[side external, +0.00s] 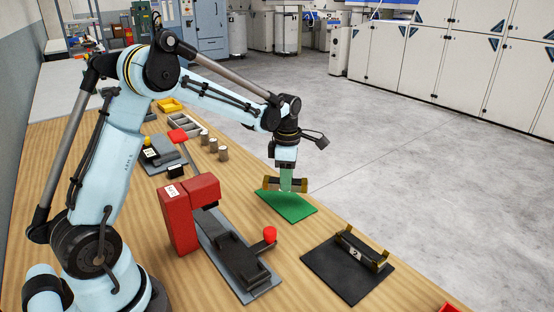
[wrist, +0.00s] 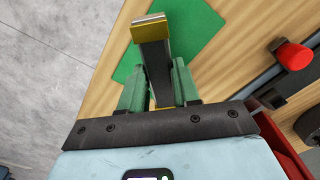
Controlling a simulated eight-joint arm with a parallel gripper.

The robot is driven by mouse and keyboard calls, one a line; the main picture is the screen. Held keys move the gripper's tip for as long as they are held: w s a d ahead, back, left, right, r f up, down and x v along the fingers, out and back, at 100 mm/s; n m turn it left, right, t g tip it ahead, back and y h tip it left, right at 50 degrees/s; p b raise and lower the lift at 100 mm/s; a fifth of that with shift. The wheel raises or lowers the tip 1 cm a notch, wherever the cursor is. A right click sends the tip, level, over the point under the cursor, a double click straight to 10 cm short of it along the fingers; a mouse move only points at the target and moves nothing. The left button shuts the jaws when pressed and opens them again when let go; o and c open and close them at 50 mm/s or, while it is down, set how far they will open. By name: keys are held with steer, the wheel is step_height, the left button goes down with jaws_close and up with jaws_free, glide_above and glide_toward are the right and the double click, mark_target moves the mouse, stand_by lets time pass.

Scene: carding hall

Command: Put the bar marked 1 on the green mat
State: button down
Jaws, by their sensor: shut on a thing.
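My gripper (side external: 286,185) is shut on a dark bar with brass-coloured ends (side external: 300,186). In the wrist view the bar (wrist: 154,55) sits between my green fingers (wrist: 160,82). No number on this held bar shows in either view. The green mat (side external: 288,208) lies on the bench under the bar, which is over the mat's far part in the side view. The mat also shows behind the bar in the wrist view (wrist: 197,35). I cannot tell whether the bar touches the mat. Another bar, marked 2 (side external: 354,253), lies on a black mat (side external: 335,283).
A red and grey device (side external: 181,215) with a red knob (side external: 270,234) stands left of the mats. Small cylinders (side external: 213,146), a divided tray (side external: 184,123) and a yellow bin (side external: 169,105) are farther back. The bench between the two mats is clear.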

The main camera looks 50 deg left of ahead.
steer(key=shift+f, duration=1.8)
steer(key=shift+f, duration=0.1)
steer(key=c, duration=0.8)
jaws_free()
